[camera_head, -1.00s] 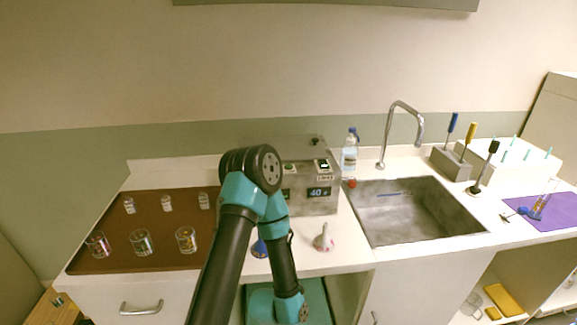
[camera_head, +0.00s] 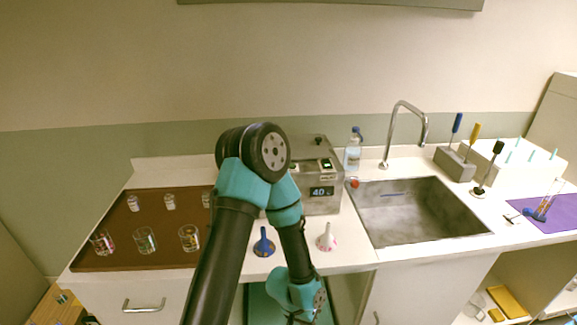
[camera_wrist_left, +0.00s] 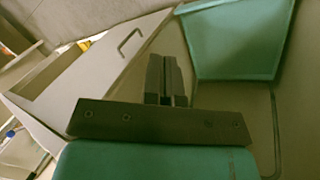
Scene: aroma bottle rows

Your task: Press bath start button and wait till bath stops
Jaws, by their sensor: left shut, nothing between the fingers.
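The bath is a grey metal box (camera_head: 322,203) on the counter in the head view. Its front display (camera_head: 321,191) reads 40. My left arm covers the bath's left part. In the left wrist view my left gripper (camera_wrist_left: 165,62) is shut and empty, with a cabinet front and drawer handle beyond it. It does not show in the head view, where the arm bends down in front of the counter, away from the bath's controls. My right gripper is not in view.
Several glasses stand on a brown tray (camera_head: 90,262) at the left. Tool holders stand at the right.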

